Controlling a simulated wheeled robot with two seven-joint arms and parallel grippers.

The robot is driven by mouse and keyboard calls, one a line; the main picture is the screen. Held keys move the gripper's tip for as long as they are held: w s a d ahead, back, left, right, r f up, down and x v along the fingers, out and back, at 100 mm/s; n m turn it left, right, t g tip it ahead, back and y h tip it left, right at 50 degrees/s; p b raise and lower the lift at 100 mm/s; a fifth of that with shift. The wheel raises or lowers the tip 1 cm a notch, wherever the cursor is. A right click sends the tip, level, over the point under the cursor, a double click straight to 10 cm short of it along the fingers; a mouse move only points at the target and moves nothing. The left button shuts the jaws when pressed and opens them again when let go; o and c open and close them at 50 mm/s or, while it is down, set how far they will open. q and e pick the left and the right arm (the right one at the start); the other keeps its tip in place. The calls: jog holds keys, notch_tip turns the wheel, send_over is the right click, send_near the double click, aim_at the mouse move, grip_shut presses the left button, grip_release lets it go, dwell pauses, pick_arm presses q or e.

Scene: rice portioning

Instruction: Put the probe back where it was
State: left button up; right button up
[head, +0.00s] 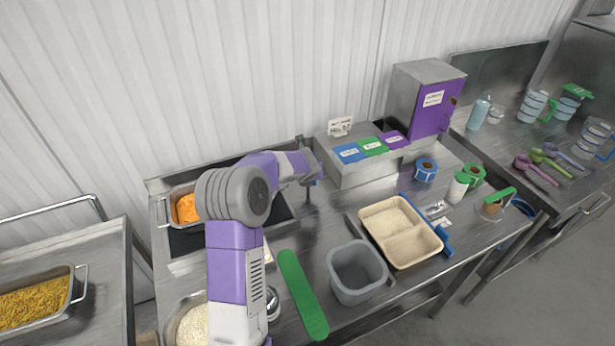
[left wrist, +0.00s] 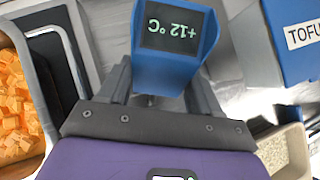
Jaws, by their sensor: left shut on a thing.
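The probe is a blue thermometer (left wrist: 178,70) whose dark display reads +12 °C, upside down in the left wrist view. My left gripper (left wrist: 160,84) is shut on the body of the probe, one finger on each side. In the head view my left gripper (head: 306,168) is above the steel worktop, just left of the box with coloured labels. Only a small blue bit of the probe (head: 314,182) shows there. A thin dark upright shape is below it; I cannot tell whether it touches the worktop. My right gripper is not in view.
A pan of orange cubes (head: 186,209) is left of the gripper. The labelled steel box (head: 350,172) stands close on the right. A rice tray (head: 400,232), a grey tub (head: 357,271) and a green strip (head: 302,295) lie in front.

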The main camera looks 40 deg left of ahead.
pick_arm(q)
jog(key=shift+r, duration=0.15)
jog(key=o, duration=1.1)
jog(key=shift+f, duration=0.25)
jog(key=shift+c, duration=0.2)
jog(key=shift+r, duration=0.25)
jog(key=p+v, duration=0.1)
jog(key=v, duration=1.1)
jog(key=shift+p, duration=0.4)
jog(key=shift+f, duration=0.1)
